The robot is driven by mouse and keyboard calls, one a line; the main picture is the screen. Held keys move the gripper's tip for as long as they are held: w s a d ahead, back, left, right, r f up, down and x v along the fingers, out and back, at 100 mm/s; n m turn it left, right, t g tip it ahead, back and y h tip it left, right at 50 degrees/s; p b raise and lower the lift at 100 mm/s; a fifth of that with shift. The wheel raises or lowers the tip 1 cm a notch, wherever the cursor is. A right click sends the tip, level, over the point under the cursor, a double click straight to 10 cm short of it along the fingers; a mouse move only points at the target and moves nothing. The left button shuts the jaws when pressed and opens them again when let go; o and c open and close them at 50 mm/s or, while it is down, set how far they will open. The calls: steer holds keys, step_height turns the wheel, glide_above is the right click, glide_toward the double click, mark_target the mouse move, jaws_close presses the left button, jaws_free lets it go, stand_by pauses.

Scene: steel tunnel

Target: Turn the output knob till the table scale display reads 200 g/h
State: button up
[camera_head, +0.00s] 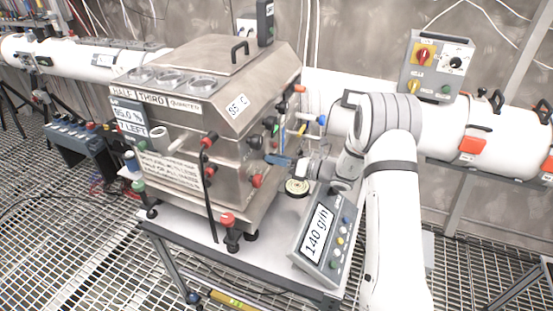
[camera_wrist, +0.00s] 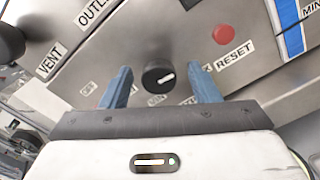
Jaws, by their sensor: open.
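The table scale display (camera_head: 318,235) stands tilted on the table and reads 140 g/h. In the wrist view a round black knob (camera_wrist: 158,77) with a white pointer mark sits on the steel panel. Small labels flank it, partly hidden by the fingers, so I cannot read its name. My gripper (camera_wrist: 160,88) is open, with one blue finger on each side of the knob and a gap to both. In the head view my gripper (camera_head: 281,161) is at the right side of the steel machine (camera_head: 185,110); the knob is hidden there.
The wrist view also shows a red button (camera_wrist: 225,35) beside a RESET label, and VENT and OUTLET labels. A black lever (camera_head: 208,190) and red-capped valve (camera_head: 229,222) stand at the machine's front. A grey control box (camera_head: 437,65) is behind my arm.

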steer(key=shift+d+f, duration=0.1)
steer(key=b+v, duration=0.2)
steer(key=v, duration=0.5)
steer(key=shift+s+d, duration=0.15)
steer(key=shift+d, duration=0.15)
